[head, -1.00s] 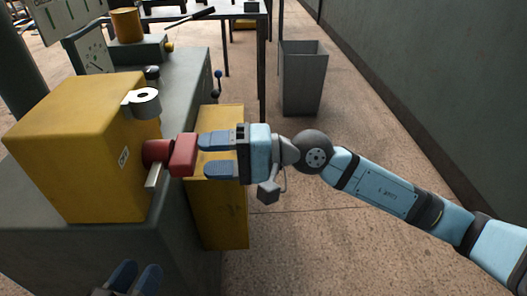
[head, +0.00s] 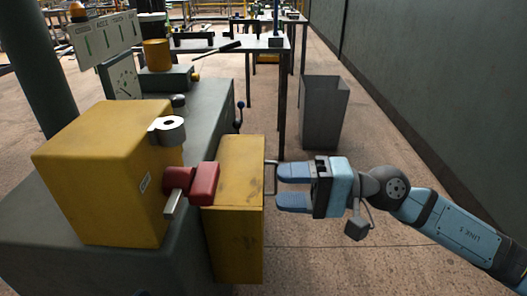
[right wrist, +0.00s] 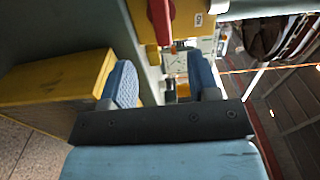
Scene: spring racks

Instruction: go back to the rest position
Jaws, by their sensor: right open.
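My right gripper (head: 281,187) is open and empty, out over the floor to the right of the machine. Its fingertips point left, close to the metal handle (head: 270,163) on the side of a yellow cabinet (head: 236,215); I cannot tell whether they touch it. A red lever (head: 204,184) on the yellow machine housing (head: 100,180) is apart from the gripper. In the right wrist view the two blue fingers (right wrist: 163,82) are spread with nothing held between them. The red part (right wrist: 160,20) and yellow cabinet (right wrist: 55,78) lie beyond them. My left gripper is not visible.
The grey-green bench (head: 205,120) carries the yellow housing with a white roll (head: 167,130) on its side. A grey bin (head: 324,112) stands on the floor behind my right gripper. A grey wall (head: 440,80) runs along the right. Floor between bench and wall is mostly clear.

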